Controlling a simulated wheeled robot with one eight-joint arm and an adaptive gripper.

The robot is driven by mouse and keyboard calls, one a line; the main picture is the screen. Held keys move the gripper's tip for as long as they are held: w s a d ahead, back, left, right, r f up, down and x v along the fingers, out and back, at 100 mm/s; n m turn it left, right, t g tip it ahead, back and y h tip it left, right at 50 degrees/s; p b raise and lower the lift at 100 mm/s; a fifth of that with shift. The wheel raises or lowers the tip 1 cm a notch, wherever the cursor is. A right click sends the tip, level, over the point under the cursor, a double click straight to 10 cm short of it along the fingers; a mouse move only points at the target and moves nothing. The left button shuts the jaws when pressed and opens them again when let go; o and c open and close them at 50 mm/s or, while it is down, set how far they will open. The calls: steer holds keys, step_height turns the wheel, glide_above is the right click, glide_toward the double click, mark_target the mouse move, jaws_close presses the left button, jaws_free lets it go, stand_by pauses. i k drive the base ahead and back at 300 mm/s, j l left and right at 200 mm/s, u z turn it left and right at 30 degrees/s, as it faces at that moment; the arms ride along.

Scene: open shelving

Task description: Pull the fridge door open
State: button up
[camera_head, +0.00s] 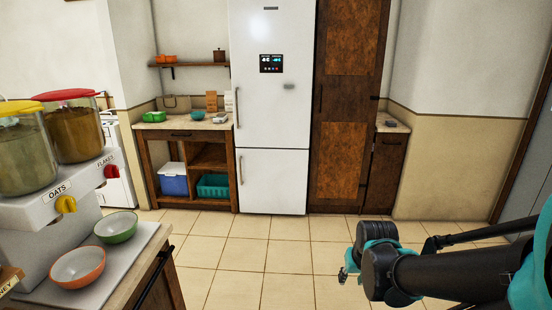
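A tall white fridge (272,110) stands against the back wall. Its upper door has a small dark display, and its lower door (272,182) is separate below a seam. Both doors are shut. Vertical handles run along their left edges, the upper handle (236,107) and the lower handle (240,169). My gripper (343,276) is low at the lower right, over the floor, well in front of the fridge and apart from it. It is small and partly hidden by my arm, so its finger opening is unclear.
A counter (31,295) with cereal dispensers and two bowls stands at the left front. A wooden shelf unit (190,165) is left of the fridge, and a tall wooden cabinet (347,110) is right of it. The tiled floor (250,260) before the fridge is clear.

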mark_target(271, 108)
steer(key=i+u, duration=0.15)
steer(key=i, duration=0.8)
steer(key=i+l+u, duration=0.2)
steer(key=i, duration=0.75)
steer(key=i+j+u, duration=0.15)
steer(key=i+u, duration=0.3)
steer(key=i, duration=0.4)
steer(key=i+l+u, duration=0.15)
steer(key=i+u, duration=0.3)
steer(key=i, duration=0.4)
